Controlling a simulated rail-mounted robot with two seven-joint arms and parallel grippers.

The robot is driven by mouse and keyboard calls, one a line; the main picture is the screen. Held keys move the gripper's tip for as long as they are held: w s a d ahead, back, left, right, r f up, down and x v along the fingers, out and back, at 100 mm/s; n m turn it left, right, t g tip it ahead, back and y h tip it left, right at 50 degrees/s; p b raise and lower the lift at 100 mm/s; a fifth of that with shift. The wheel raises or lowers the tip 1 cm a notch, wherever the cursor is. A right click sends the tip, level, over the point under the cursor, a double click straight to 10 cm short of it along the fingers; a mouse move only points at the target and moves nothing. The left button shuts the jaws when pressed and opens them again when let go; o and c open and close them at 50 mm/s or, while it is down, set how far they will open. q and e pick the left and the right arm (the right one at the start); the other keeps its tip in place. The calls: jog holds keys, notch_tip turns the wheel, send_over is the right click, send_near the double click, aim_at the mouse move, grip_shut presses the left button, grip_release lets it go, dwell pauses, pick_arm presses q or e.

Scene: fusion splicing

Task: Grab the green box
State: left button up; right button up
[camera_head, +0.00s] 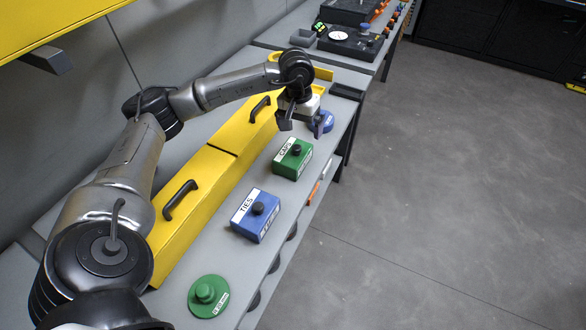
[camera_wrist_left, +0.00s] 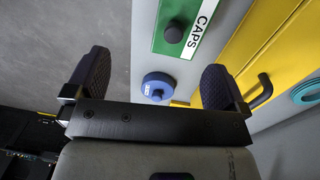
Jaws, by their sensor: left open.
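The green box (camera_head: 292,159) sits on the grey bench, with a white label reading CAPS and a black knob on top. In the left wrist view the green box (camera_wrist_left: 184,32) shows at the top, partly cut off by the frame edge. My left gripper (camera_head: 302,122) is above the bench, just beyond the green box in the head view, apart from it. In the left wrist view its two dark fingers (camera_wrist_left: 156,88) are spread wide with nothing between them. My right gripper is not in view.
A blue round object (camera_head: 322,121) stands on the bench beside my left gripper. A blue TIES box (camera_head: 256,215) and a green round object (camera_head: 208,295) sit nearer. Yellow cases with black handles (camera_head: 190,215) line the bench's left side. The floor at right is clear.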

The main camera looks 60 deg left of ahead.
aim_at(293, 153)
pick_arm(q)
jog(key=shift+s+a+f+y+b, duration=0.25)
jog(key=shift+a+f, duration=0.1)
jog(key=shift+a, duration=0.2)
jog(key=shift+s+a+f+y+b, duration=0.2)
jog(key=shift+a+f, duration=0.1)
jog(key=shift+a, duration=0.25)
notch_tip(293, 153, down, 6)
jog(key=shift+f+b, duration=0.15)
jog(key=shift+b, duration=0.7)
jog(key=shift+f, duration=0.5)
jog(key=f, duration=0.1)
jog(key=f+b, duration=0.1)
jog(key=f, duration=0.1)
jog(key=f+b, duration=0.1)
jog(key=shift+w+a+f, duration=0.15)
jog(key=shift+w+a, duration=0.1)
jog(key=shift+a, duration=0.1)
jog(key=shift+f, duration=0.4)
jog(key=c, duration=0.8)
